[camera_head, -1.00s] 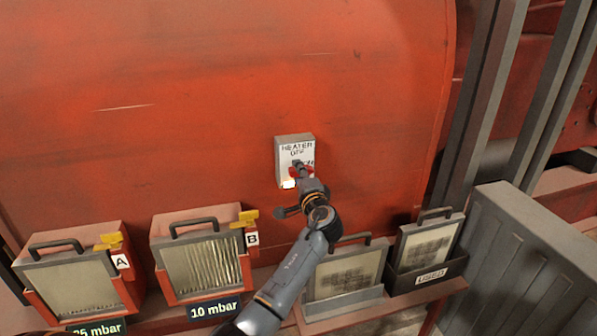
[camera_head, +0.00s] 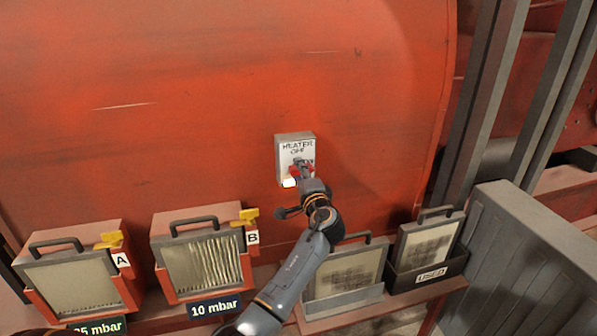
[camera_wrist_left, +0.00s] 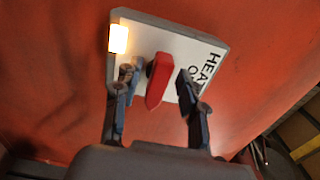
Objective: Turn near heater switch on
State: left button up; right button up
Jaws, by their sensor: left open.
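The heater switch box (camera_head: 284,146) is a grey box with a white face on the red engine wall, lettered "HEATER" and "OFF". Its red handle (camera_wrist_left: 158,80) shows in the left wrist view between my left gripper's fingers, with a gap on each side. A lit lamp (camera_wrist_left: 118,39) glows at a corner of the box; it also shows in the head view (camera_head: 289,183). My left gripper (camera_head: 302,168) is open in front of the handle, which it partly hides in the head view. The gripper also shows in the left wrist view (camera_wrist_left: 157,84). My right gripper is out of view.
Below stand filter cassette A (camera_head: 75,285) and cassette B (camera_head: 203,265), the latter over a "10 mbar" label. Used filters stand in holders at right, one marked "USED" (camera_head: 430,273). A grey ribbed cabinet (camera_head: 520,260) and grey posts (camera_head: 480,100) stand at the right.

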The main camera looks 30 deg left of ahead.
pick_arm(q)
jog(key=v, duration=1.1)
